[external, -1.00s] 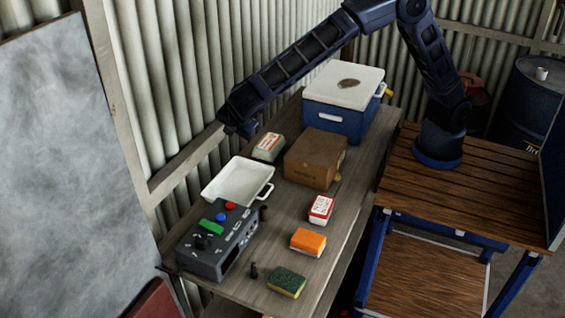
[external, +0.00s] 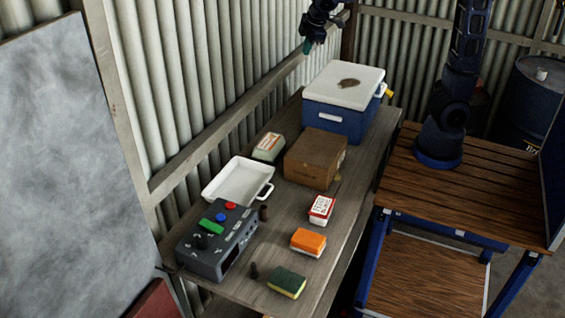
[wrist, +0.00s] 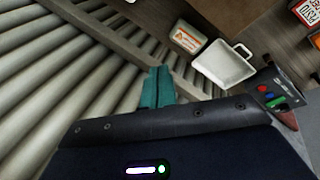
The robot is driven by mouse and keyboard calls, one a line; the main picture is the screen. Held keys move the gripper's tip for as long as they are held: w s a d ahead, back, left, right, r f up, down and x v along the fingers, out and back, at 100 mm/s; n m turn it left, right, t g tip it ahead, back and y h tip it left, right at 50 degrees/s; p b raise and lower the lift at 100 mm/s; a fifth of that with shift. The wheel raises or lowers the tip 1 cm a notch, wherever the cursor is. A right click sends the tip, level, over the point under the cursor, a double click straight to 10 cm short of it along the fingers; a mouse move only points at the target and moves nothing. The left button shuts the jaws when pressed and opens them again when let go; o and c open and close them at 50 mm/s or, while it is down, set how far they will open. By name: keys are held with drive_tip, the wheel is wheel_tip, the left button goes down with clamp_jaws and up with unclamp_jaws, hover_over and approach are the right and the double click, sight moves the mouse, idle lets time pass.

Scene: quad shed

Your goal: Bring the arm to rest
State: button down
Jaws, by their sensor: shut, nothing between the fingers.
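My gripper (external: 307,46) is high at the top of the external view, above and behind the blue cooler with the white lid (external: 342,84). Its teal fingers also show in the wrist view (wrist: 158,88), closed together with nothing between them. It touches nothing on the bench. My arm stands on the wooden-topped table at the right, and its upper links run out of the top of the picture.
The bench (external: 283,222) holds a cardboard box (external: 315,160), a white tray (external: 232,183), a grey control box (external: 212,250), small cartons and sponges. A corrugated wall (external: 200,80) stands close behind it. Air above the bench is clear.

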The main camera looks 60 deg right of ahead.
drive_tip(key=s+d+r+m+y, duration=0.15)
drive_tip(key=s+d+m, duration=0.25)
drive_tip(key=s+d, duration=0.8)
drive_tip(key=s+d+f+m, duration=0.1)
drive_tip(key=s+d+m, duration=0.1)
drive_tip(key=s, duration=0.5)
drive_tip(key=s+d+f+m+t, duration=0.1)
drive_tip(key=s+d+f+m, duration=0.1)
drive_tip(key=s, duration=0.5)
drive_tip(key=shift+s+d+f+m, duration=0.15)
drive_tip(key=shift+s+f+m, duration=0.15)
drive_tip(key=shift+m, duration=0.2)
